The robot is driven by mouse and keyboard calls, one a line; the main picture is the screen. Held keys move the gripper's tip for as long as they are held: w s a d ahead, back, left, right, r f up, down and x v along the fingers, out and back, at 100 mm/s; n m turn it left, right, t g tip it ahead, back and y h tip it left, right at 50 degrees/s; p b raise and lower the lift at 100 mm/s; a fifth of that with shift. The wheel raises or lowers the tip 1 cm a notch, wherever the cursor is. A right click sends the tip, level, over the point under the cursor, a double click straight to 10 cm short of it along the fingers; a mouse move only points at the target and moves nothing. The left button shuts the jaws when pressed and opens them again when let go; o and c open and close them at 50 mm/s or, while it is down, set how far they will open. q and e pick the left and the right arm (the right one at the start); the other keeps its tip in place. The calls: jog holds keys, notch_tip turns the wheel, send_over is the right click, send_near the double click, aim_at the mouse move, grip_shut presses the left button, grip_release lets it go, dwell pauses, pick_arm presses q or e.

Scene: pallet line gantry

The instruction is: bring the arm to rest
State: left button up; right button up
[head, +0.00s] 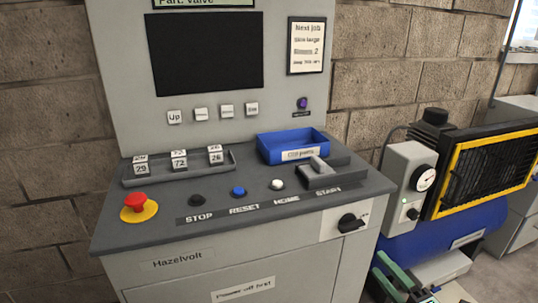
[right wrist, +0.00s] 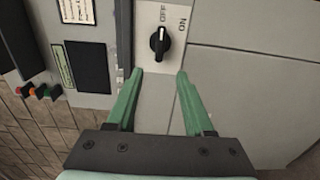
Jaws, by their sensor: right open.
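My right gripper (head: 388,268) shows at the lower right of the head view, with green fingers, beside the right side of the console (head: 225,262). In the right wrist view its two fingers (right wrist: 160,73) are apart, with nothing between them. Beyond the fingertips there, a black rotary knob (right wrist: 160,41) with a white mark sits on a pale plate lettered "ON". In the head view a black rotary knob (head: 351,222) sits on the console's front. I cannot tell whether the fingertips touch anything. My left gripper is in neither view.
The console top holds a red emergency button (head: 136,203), several buttons, number blocks (head: 179,160), a blue tray (head: 291,144) and a grey START lever (head: 319,170). A blue tank (head: 440,232) with a gauge box (head: 408,180) and yellow-framed unit (head: 484,171) stands close on the right.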

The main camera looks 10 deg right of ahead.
jog(key=s+a+f+m+g, duration=0.3)
jog(key=a+f+m, duration=0.3)
jog(key=f, duration=0.3)
jog(key=s+a+f+m+g, duration=0.3)
jog(key=s+a+f+m, duration=0.15)
jog(key=f+m, duration=0.35)
jog(key=s+a+f+m+g+y, duration=0.1)
jog(key=s+a+f+g, duration=0.15)
jog(key=a, duration=0.35)
jog(key=s+a+f+m+g+y, duration=0.1)
jog(key=s+a+f+m, duration=0.15)
jog(key=a, duration=0.35)
pick_arm(q)
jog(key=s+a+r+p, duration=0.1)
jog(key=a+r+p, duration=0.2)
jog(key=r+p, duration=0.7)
jog(key=p, duration=0.3)
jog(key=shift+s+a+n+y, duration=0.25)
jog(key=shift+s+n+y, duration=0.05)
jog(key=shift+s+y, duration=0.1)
pick_arm(e)
jog(key=s+d+r, duration=0.1)
jog(key=d+r, duration=0.4)
jog(key=r, duration=0.4)
jog(key=shift+r+t+h, duration=0.3)
jog(key=shift+t+h, duration=0.1)
jog(key=shift+t, duration=0.05)
